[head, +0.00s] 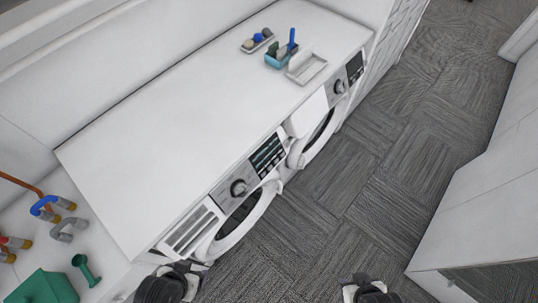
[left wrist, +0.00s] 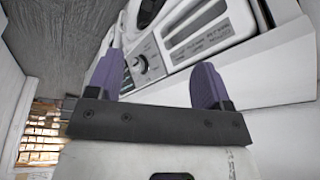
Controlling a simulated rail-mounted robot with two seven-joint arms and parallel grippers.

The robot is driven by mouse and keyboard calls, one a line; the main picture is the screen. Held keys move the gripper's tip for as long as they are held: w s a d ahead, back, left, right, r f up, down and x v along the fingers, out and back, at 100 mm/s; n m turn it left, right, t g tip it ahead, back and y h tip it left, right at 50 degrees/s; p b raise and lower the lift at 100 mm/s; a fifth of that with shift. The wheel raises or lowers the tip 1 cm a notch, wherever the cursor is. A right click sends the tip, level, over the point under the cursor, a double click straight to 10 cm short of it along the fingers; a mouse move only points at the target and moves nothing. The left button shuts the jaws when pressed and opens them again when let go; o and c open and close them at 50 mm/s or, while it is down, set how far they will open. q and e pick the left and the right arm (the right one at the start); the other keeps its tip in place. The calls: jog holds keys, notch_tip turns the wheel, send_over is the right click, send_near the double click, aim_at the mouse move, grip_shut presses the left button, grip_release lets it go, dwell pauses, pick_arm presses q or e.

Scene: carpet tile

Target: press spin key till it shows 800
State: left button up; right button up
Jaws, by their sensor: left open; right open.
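The near washing machine's control panel (head: 267,155) has a dark display with small keys and a round dial (head: 238,187). Its number and key labels are too small to read. In the left wrist view the panel (left wrist: 200,30) appears tilted beyond my fingers, with the dial (left wrist: 143,62) between them.
A second machine's panel (head: 354,68) is farther along the white counter (head: 185,120). A teal caddy (head: 281,58) and white tray (head: 306,70) stand at its far end. A green box (head: 42,288) and pipe pieces lie at left. Carpet (head: 340,190) is clear; a white cabinet (head: 490,200) stands right.

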pick_arm(q)
grip_shut()
dwell(0.5)
dwell(1.0)
